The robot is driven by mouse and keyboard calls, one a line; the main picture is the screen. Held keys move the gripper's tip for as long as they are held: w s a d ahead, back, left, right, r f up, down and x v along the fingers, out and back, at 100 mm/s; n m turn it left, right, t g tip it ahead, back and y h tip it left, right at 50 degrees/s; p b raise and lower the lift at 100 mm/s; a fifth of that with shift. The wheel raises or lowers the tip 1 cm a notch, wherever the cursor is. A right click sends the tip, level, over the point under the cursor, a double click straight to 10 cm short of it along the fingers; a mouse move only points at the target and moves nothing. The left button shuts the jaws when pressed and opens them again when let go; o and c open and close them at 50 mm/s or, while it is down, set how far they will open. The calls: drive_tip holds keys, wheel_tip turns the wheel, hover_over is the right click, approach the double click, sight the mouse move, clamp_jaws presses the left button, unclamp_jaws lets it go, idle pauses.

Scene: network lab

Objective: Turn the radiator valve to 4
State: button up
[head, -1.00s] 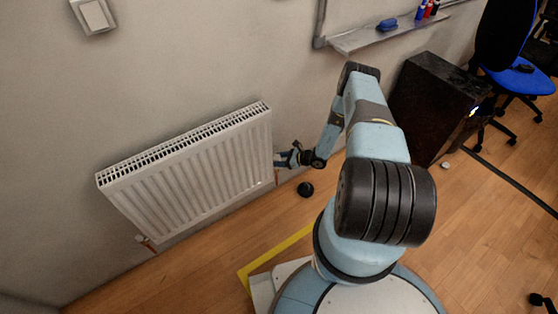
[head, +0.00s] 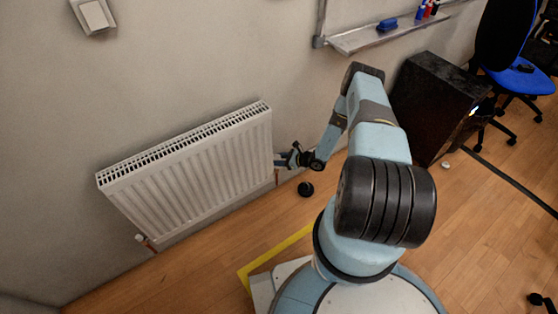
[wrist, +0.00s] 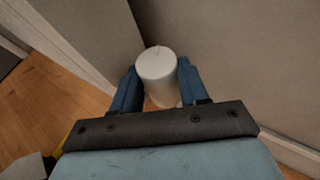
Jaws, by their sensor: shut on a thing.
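The white radiator (head: 190,170) hangs on the wall at the left in the head view. The radiator valve (wrist: 157,66) is a white round knob in the wrist view, with a small dark mark on its top near the far edge. My gripper (wrist: 158,82) is shut on the knob, with one blue finger on each side of it. In the head view my gripper (head: 282,160) is at the radiator's right end, and the knob is hidden there. I cannot read any number on the knob.
A small black round object (head: 305,189) lies on the wooden floor below my gripper. A dark cabinet (head: 440,100) stands to the right of my arm. A whiteboard tray (head: 375,36) is on the wall above. A yellow line (head: 275,255) marks the floor.

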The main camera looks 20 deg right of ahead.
drive_tip(key=m+t+h, duration=0.2)
drive_tip(key=m, duration=0.1)
drive_tip(key=m+t+h, duration=0.1)
drive_tip(key=h, duration=0.1)
drive_tip(key=shift+s+a+m+t, duration=0.25)
drive_tip(key=shift+m+t, duration=0.15)
drive_tip(key=shift+a+m+t+h, duration=0.2)
drive_tip(key=shift+m+t+h, duration=0.6)
drive_tip(key=shift+m+h, duration=1.3)
drive_tip(key=o, duration=0.8)
drive_tip(key=shift+n, duration=0.3)
